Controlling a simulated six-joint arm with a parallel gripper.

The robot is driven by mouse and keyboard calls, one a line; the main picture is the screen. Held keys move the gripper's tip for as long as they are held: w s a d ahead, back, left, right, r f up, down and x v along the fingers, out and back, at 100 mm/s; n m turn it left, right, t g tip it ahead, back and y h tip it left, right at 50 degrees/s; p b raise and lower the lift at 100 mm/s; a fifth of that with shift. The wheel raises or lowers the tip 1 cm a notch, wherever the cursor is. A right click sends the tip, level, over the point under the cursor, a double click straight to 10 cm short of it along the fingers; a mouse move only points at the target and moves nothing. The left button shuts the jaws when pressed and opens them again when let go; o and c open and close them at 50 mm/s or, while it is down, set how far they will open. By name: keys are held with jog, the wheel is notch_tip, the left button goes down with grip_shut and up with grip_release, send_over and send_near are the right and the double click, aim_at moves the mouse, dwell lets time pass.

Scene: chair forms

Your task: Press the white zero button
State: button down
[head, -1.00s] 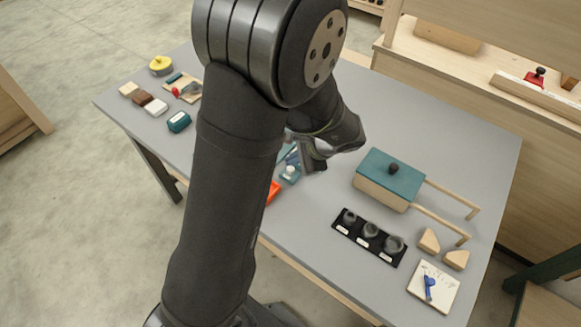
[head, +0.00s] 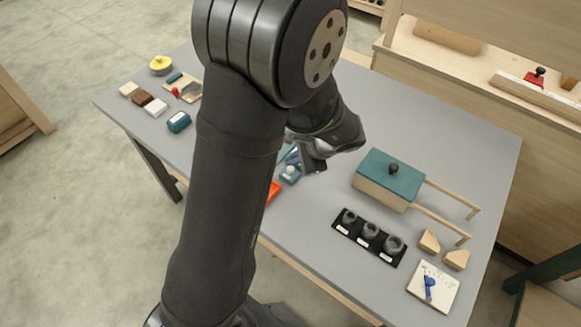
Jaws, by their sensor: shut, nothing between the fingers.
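A small blue-grey device (head: 290,175) with a pale round part on top sits on the table near its middle, just left of my gripper. I cannot make out a zero mark, so I cannot tell if this pale part is the white zero button. My gripper (head: 314,166) is shut and empty. It points down beside the device, low over the table; I cannot tell whether it touches anything. My arm hides part of the table left of the device.
A teal-lidded wooden box (head: 385,182) with two rails stands to the right. A black holder (head: 369,238) with three dark cups is in front of it. An orange item (head: 273,191) is partly behind my arm. Small blocks (head: 142,98) lie at the left. The back right table is clear.

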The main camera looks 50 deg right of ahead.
aim_at(293, 169)
jog(key=shift+f, duration=0.45)
jog(key=shift+f, duration=0.9)
dwell(1.0)
jog(key=shift+r, duration=1.35)
jog(key=shift+r, duration=0.1)
jog(key=shift+r, duration=2.4)
jog(key=shift+f, duration=0.15)
